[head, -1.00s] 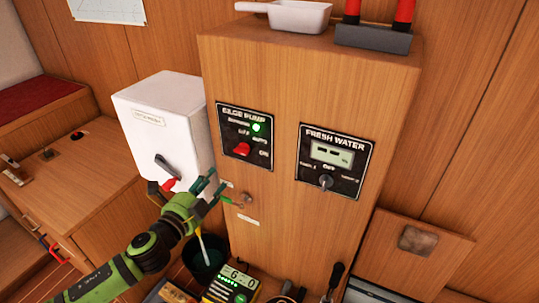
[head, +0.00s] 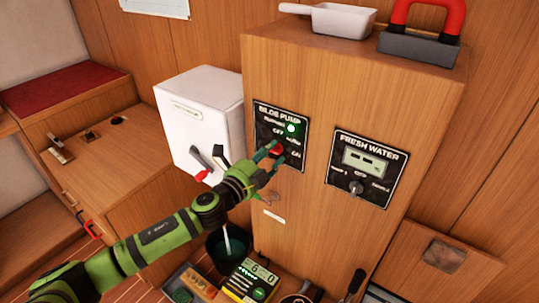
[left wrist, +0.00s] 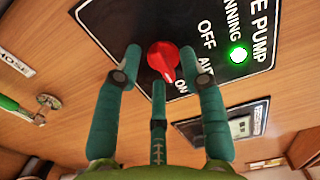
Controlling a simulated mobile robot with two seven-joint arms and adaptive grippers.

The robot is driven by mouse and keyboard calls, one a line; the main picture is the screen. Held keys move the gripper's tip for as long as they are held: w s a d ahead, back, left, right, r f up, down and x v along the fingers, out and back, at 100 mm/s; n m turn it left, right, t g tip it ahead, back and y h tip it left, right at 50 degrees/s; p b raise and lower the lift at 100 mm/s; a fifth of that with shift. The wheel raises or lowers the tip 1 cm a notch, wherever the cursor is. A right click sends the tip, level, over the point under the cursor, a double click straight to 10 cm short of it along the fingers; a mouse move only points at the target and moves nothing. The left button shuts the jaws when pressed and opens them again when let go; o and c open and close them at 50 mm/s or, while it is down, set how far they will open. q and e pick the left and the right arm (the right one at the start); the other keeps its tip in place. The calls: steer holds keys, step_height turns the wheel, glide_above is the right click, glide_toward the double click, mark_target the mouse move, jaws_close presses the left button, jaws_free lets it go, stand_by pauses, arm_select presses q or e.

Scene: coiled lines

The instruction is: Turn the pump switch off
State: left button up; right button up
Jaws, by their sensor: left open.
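The bilge pump panel (head: 264,112) is a black plate on the wooden cabinet front, with a lit green lamp (head: 292,128). Its red rotary knob (head: 277,150) shows larger in the left wrist view (left wrist: 162,56), its pointer towards the ON label. OFF and part of AUTO are readable there; the right finger partly covers AUTO. My left gripper (head: 267,158) is open at the panel, its fingers (left wrist: 164,66) spread on either side of the knob and a third finger below it. I cannot tell whether any finger touches the knob. My right gripper is not in view.
A fresh water panel (head: 367,172) with a grey knob is to the right. A white box (head: 202,118) with a red-handled lever stands left. A white pan (head: 343,20) is on top of the cabinet. A dark bucket (head: 228,247) and a green-fronted device (head: 250,280) are below.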

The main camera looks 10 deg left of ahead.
arm_select(q)
jaws_close()
steer(key=shift+n, duration=0.3)
steer(key=n+p, duration=0.2)
steer(key=n, duration=0.6)
steer(key=shift+d+r, duration=0.1)
steer(key=shift+d, duration=0.05)
steer(key=n+p, duration=0.2)
steer(key=n, duration=0.3)
steer(key=shift+s+r+n+p, duration=0.1)
steer(key=shift+n+p, duration=0.75)
steer(key=shift+n, duration=1.25)
jaws_free()
